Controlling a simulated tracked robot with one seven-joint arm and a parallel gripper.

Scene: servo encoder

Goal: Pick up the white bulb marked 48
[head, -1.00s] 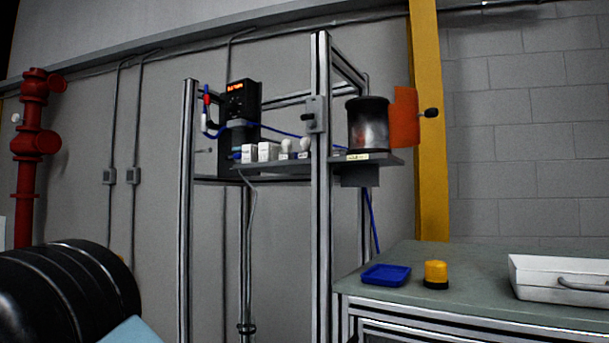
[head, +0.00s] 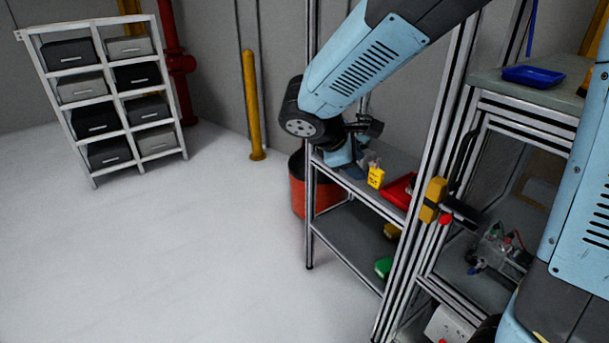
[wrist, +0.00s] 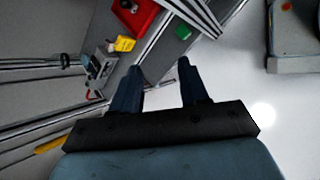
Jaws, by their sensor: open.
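No white bulb marked 48 can be made out in either view now. My gripper (wrist: 162,72) is open in the wrist view, with its two dark fingers apart and nothing seen between them. It points past the edge of a grey shelf (wrist: 154,62), with pale floor beyond. In the head view my blue arm reaches across to the same shelf rack (head: 348,240) and hides part of its upper shelf. The gripper's fingers cannot be told clearly there.
A yellow item (head: 376,177) and a red tray (head: 399,190) are on the upper shelf. A green item (head: 384,267) is on the lower one. Metal posts stand beside my arm. A blue tray (head: 533,75) sits on the bench at right.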

